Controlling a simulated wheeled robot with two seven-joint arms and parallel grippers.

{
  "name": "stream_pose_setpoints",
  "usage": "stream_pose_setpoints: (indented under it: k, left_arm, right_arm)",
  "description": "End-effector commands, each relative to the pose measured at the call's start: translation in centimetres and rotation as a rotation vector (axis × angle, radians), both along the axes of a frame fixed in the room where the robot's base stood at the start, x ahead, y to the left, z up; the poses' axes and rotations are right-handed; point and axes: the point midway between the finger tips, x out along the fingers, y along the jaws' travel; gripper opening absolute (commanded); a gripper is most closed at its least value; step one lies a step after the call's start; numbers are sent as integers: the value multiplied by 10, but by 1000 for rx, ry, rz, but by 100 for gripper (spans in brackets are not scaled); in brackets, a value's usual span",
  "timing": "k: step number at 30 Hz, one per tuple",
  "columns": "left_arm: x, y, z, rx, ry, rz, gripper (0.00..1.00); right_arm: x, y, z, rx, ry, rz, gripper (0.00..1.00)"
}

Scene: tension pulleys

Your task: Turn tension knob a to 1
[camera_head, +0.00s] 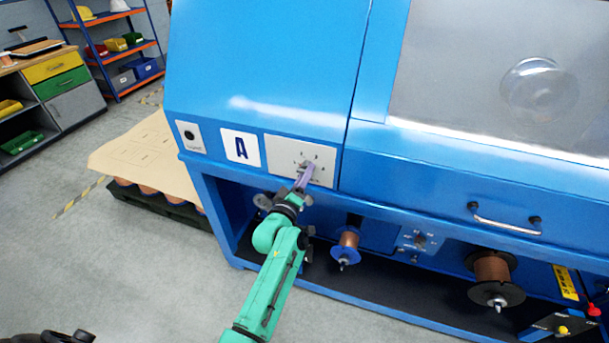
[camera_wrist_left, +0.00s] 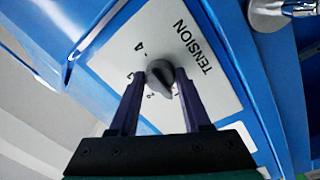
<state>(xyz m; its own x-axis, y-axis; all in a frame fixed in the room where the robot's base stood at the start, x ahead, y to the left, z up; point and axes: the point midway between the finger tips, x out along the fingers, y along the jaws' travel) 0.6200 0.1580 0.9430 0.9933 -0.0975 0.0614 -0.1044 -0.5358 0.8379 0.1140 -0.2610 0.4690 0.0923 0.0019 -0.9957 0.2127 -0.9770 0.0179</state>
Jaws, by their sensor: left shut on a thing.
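The tension knob (camera_wrist_left: 160,74) is a grey dial on a white plate (camera_wrist_left: 198,72) marked TENSION, with numbers around it. In the head view the plate (camera_head: 285,152) sits on the blue machine front, right of a label with a blue letter A (camera_head: 240,147). My left gripper (camera_head: 304,176) is at the knob, its purple fingers on either side. In the left wrist view the gripper (camera_wrist_left: 158,82) is shut on the knob. The knob's dark pointed end faces the lower numbers, near 2 and 1; the fingers partly hide these, so the exact setting is unclear.
Below the panel, a copper spool with a blue flange (camera_head: 345,248) and a larger copper spool (camera_head: 492,280) stick out. A door handle (camera_head: 505,220) is at the right. A pallet with a cardboard sheet (camera_head: 150,155) stands left of the machine.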

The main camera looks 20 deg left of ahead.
Motion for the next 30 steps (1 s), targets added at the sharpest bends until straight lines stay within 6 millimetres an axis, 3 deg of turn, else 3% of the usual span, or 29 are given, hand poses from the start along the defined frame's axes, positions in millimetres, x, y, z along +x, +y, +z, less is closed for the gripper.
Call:
stream_pose_setpoints:
  k: [3,4,6,16,20,23,30]
  left_arm:
    - [0,-1,-1,-3,4,-2,0]
    - [0,-1,-1,-3,4,-2,51]
    - [0,-1,-1,-3,3,-2,78]
    - [-1,0,-1,0,1,0,78]
    - [-12,1,-3,1,3,-1,78]
    - [-33,3,-5,0,4,0,78]
    - [-104,10,-11,2,6,-2,78]
  right_arm:
    - [0,0,0,0,0,0,50]
    - [0,0,0,0,0,0,50]
    - [0,0,0,0,0,0,50]
    - [0,1,0,1,0,1,50]
    - [0,1,-1,1,0,1,50]
    - [-1,1,-3,2,1,1,50]
    - [-1,2,-13,3,1,0,50]
